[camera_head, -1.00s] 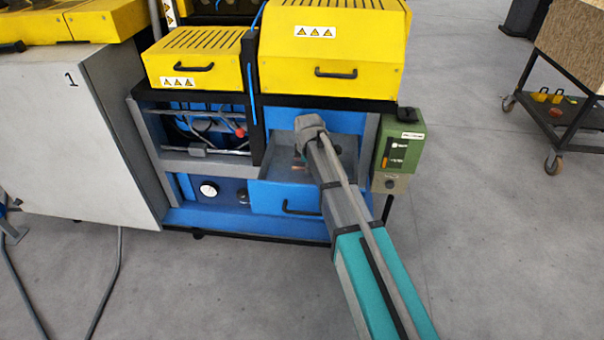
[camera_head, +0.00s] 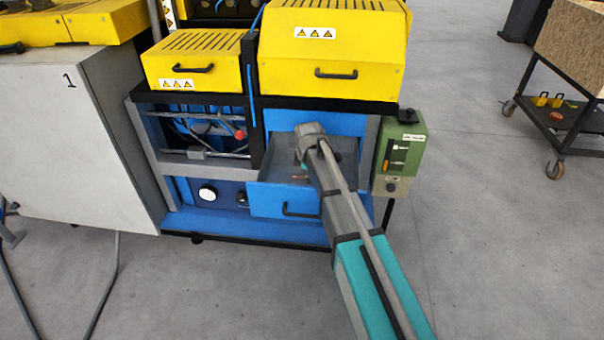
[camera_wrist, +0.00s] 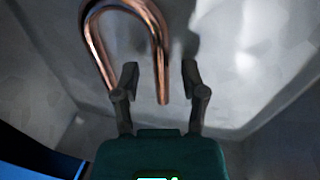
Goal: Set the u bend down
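The copper u bend (camera_wrist: 150,25) lies on a grey metal surface in the wrist view, its curve at the top edge of the picture. My gripper (camera_wrist: 160,75) is open, with a finger on each side of one leg of the bend. Gaps show between that leg and both fingers. The other leg is outside the left finger. In the head view my gripper (camera_head: 302,168) is inside the machine's grey tray (camera_head: 345,150). Only a small copper-coloured bit shows there; my arm hides most of it.
The tray has raised walls, and a yellow hood (camera_head: 335,50) overhangs it. A green control box (camera_head: 400,155) stands close to the right of my arm. A grey cabinet (camera_head: 75,140) is at the left. The floor at the right is clear up to a wheeled cart (camera_head: 580,60).

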